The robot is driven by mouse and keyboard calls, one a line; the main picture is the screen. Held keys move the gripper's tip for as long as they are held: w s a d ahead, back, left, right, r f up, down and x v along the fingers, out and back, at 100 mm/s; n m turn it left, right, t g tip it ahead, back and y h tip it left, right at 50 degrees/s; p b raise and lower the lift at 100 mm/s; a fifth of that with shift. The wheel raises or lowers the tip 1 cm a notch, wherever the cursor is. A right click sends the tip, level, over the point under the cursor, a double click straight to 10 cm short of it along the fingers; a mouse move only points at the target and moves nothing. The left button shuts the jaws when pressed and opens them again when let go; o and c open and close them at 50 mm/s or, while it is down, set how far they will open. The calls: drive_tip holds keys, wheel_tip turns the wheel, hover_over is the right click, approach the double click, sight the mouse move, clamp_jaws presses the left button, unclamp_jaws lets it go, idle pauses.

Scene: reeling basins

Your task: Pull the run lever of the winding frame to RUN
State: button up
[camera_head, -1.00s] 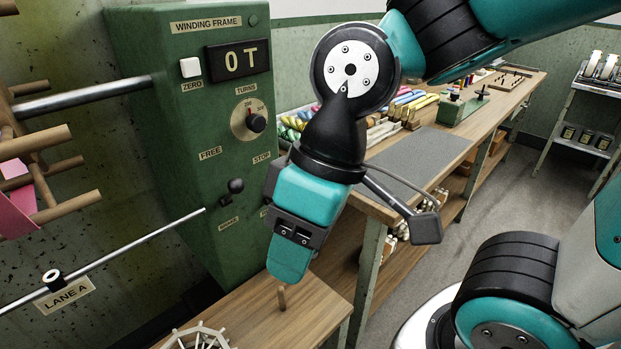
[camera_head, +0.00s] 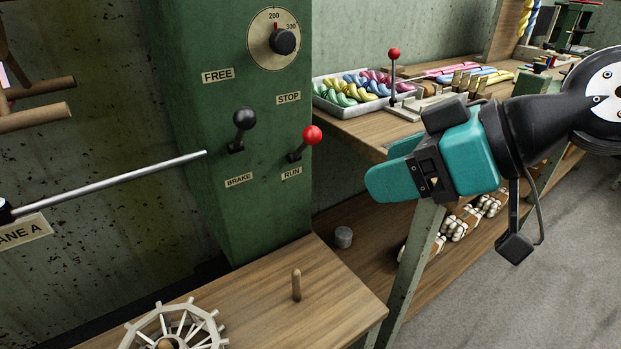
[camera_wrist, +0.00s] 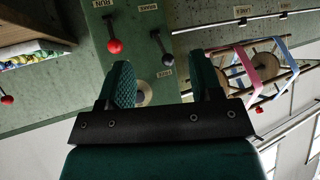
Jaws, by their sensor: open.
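The run lever has a red knob (camera_head: 312,135) and sticks out of the green winding frame (camera_head: 215,190). Its knob sits between the STOP label (camera_head: 289,98) above and the RUN label (camera_head: 292,173) below. It shows at upper left in the wrist view (camera_wrist: 114,46), with the RUN label (camera_wrist: 102,3) above it. My gripper (camera_head: 385,178) is right of the lever in the head view, apart from it. In the wrist view its two fingers (camera_wrist: 163,85) are spread with nothing between them; part of the dial (camera_wrist: 144,92) shows beyond the gap.
The black-knobbed brake lever (camera_head: 245,118) stands close left of the run lever. A metal rod (camera_head: 110,183) extends from the left. A wooden table (camera_head: 330,283) with a peg (camera_head: 296,285) is below. A tray of coloured skeins (camera_head: 350,100) and another red-knobbed lever (camera_head: 393,54) are on the bench behind.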

sight(314, 137)
drive_tip(key=w+d+f+n+t+y+b, duration=0.25)
drive_tip(key=w+f+t+b, duration=0.45)
drive_tip(key=b, duration=0.5)
drive_tip(key=shift+m+t, duration=0.3)
drive_tip(key=shift+m, duration=0.15)
drive_tip(key=p+x, duration=0.4)
drive_tip(key=x, duration=0.2)
drive_tip(key=r+p+x, duration=0.1)
drive_tip(key=p+x, duration=0.2)
drive_tip(key=x, duration=0.3)
drive_tip(key=p+x, duration=0.4)
drive_tip(key=x, duration=0.2)
drive_tip(key=shift+s+a+r+p, duration=0.15)
drive_tip(key=shift+a+r+p, duration=0.05)
drive_tip(key=shift+p, duration=0.1)
